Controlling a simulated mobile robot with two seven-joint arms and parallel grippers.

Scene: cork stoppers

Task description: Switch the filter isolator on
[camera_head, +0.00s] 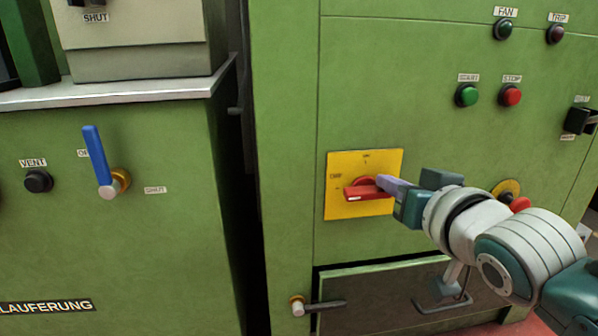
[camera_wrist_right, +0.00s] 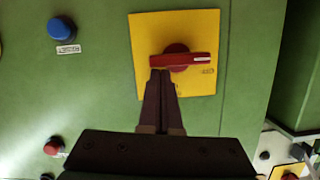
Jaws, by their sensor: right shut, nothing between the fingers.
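The filter isolator is a yellow square plate (camera_head: 340,205) with a red rotary handle (camera_head: 362,193) on the green cabinet. The handle lies about level, its white-marked end pointing left, toward the side with the small OFF label. In the right wrist view the handle (camera_wrist_right: 196,60) lies across the yellow plate (camera_wrist_right: 150,35). My right gripper (camera_head: 384,184) is shut and empty. Its fingertips (camera_wrist_right: 163,74) are at the handle's edge, beside the hub on the unmarked side; I cannot tell whether they touch. My left gripper is not in view.
START (camera_head: 466,95) and STOP (camera_head: 510,95) buttons sit above right. A red knob on a yellow disc (camera_head: 519,204) is partly behind my right arm. A latch handle (camera_head: 318,306) juts out below. A blue lever (camera_head: 96,155) is on the left cabinet.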

